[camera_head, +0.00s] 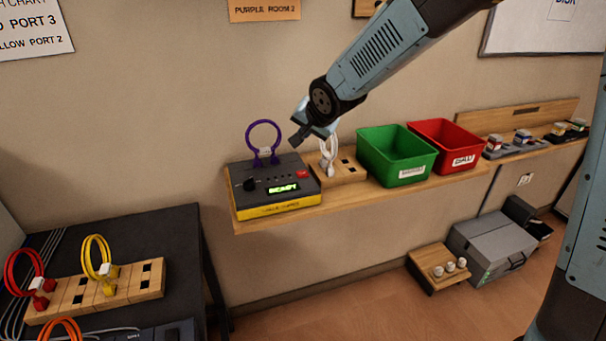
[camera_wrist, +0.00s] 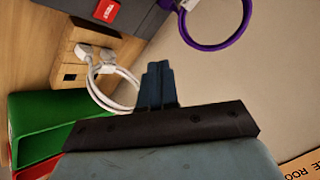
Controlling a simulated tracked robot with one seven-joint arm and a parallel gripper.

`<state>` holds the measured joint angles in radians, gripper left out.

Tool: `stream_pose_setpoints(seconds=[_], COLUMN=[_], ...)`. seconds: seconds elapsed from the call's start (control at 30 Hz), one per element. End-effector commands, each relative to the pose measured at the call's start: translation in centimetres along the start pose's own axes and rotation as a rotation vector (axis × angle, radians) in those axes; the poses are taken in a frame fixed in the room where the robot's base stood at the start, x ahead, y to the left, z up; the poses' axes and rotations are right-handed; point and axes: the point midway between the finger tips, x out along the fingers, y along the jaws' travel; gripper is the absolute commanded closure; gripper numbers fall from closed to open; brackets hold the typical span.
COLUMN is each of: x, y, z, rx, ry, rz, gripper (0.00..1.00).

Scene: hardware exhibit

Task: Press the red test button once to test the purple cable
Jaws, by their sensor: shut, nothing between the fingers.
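The cable tester (camera_head: 272,186) is a dark box with a yellow front on the wall shelf, its green display lit and seeming to read "READY". The red test button (camera_head: 302,173) is on its top right; it also shows in the wrist view (camera_wrist: 107,10). The purple cable (camera_head: 262,137) stands as a loop plugged into the top of the tester, and part of its loop shows in the wrist view (camera_wrist: 222,45). My gripper (camera_head: 298,140) is shut and empty, above the tester's back right, apart from the button. In the wrist view its fingers (camera_wrist: 158,75) are together.
A white cable (camera_head: 330,155) stands in a wooden block (camera_head: 346,170) right of the tester, close under my gripper. A green bin (camera_head: 397,155) and a red bin (camera_head: 446,146) stand further right. A dark table (camera_head: 130,232) with red and yellow cables is at left.

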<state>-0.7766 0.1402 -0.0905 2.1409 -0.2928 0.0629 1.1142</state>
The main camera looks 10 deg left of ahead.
Motion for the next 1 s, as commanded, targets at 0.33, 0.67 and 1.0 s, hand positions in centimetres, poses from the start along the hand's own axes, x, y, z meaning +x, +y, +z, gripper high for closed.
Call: stream_pose_setpoints(seconds=[0.33, 0.67, 1.0], x=[0.9, 3.6, 5.7], y=[0.7, 2.6, 4.2], z=[0.8, 2.7, 4.3], rx=[-0.002, -0.003, -0.002], ry=[-0.004, -0.004, -0.002], rz=[0.003, 0.004, 0.001], gripper=[1.0, 1.0, 1.0])
